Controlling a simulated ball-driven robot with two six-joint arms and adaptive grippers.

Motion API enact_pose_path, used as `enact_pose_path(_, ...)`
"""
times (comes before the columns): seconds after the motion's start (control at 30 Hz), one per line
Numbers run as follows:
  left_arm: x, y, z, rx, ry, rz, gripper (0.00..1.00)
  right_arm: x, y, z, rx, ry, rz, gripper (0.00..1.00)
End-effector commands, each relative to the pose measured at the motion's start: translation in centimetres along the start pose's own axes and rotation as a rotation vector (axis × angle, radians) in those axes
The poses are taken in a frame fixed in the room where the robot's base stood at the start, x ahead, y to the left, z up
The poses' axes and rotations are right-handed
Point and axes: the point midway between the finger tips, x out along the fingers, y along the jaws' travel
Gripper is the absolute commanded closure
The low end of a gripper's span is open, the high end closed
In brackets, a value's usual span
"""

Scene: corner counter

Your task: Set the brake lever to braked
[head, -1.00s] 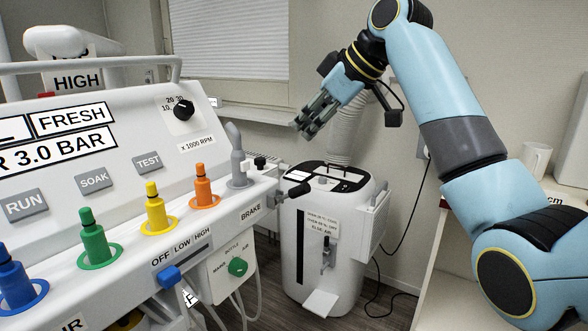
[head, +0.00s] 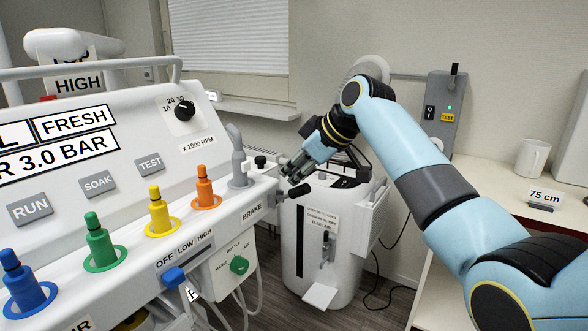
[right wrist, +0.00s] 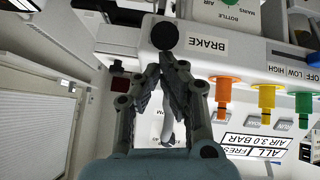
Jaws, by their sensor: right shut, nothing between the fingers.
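The brake lever (head: 296,191) is a short bar with a black grip at the right end of the white console (head: 225,215), beside the BRAKE label (head: 251,213). In the right wrist view its round black end (right wrist: 165,36) shows just past my fingertips, next to the BRAKE label (right wrist: 207,44). My right gripper (head: 287,174) is shut and empty, its fingertips close above the lever. In the right wrist view the fingertips (right wrist: 166,62) meet just short of the black end; I cannot tell whether they touch it. My left gripper is not in view.
A grey curved spout (head: 238,160) stands on the console left of my right gripper. Colored knobs, including an orange one (head: 205,190), line the console front. A white canister unit (head: 320,245) stands behind. A counter with a mug (head: 532,157) is at right.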

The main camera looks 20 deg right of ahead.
Motion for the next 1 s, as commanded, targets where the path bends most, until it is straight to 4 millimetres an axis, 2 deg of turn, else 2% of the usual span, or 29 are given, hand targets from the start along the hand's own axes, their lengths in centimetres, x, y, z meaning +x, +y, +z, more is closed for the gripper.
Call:
enact_pose_path(0.27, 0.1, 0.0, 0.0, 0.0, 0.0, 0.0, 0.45, 0.0, 0.0, 0.1, 0.0, 0.004, 0.001, 1.0)
enact_pose_path(1.0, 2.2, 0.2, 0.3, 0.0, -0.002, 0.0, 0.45, -0.1, -0.2, 1.6, 0.007, 0.137, 0.027, 1.0)
